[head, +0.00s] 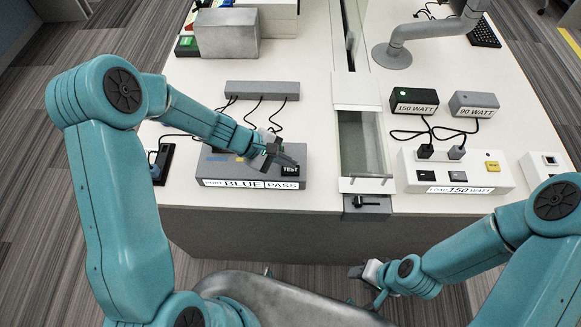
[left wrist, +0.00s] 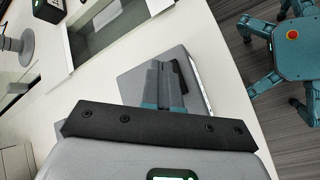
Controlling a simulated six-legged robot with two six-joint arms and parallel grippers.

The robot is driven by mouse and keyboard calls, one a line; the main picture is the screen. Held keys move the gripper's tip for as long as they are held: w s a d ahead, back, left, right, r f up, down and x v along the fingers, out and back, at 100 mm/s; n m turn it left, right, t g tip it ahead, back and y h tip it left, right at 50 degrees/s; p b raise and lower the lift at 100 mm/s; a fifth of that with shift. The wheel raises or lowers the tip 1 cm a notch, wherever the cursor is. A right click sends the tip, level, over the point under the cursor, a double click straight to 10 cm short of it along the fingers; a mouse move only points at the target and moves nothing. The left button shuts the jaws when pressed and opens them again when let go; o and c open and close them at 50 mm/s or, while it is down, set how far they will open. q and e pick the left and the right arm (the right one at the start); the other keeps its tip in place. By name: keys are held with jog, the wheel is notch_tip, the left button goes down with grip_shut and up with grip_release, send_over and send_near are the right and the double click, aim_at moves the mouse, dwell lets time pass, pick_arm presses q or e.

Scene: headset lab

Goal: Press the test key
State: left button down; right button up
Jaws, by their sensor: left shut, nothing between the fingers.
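The black TEST key (head: 290,170) is on the right end of a grey tester box (head: 218,171). The box's front label (head: 251,184) reads "BLUE" and "PASS". My left gripper (head: 288,160) is shut and empty, with its fingertips over the box, right by the key. I cannot tell whether they touch it. In the left wrist view the shut fingers (left wrist: 166,78) point at the grey box (left wrist: 132,84) and hide part of its top. My right gripper (head: 357,272) is low in front of the table, away from the box; its jaws are too small to read.
Behind the box is a grey strip (head: 262,91) with several black cables. To the right are a glass-covered recess (head: 362,145), a 150 WATT brick (head: 413,101), a 90 WATT brick (head: 473,104) and a white load panel (head: 456,173). A black power strip (head: 163,164) lies left.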

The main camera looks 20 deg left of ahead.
aim_at(287, 170)
pick_arm(q)
jog(key=shift+r+p, duration=1.5)
jog(key=shift+r, duration=0.9)
jog(key=shift+f, duration=0.1)
jog(key=s+d+f+m+g+y, duration=0.1)
jog(key=s+f+m, duration=0.4)
jog(key=s, duration=0.5)
jog(key=s+d+f+m+g+y, duration=0.2)
jog(key=s+f+m, duration=0.4)
jog(key=s+f, duration=0.3)
jog(key=shift+s+f+y, duration=0.2)
jog(key=shift+s+y, duration=0.15)
jog(key=shift+y, duration=0.45)
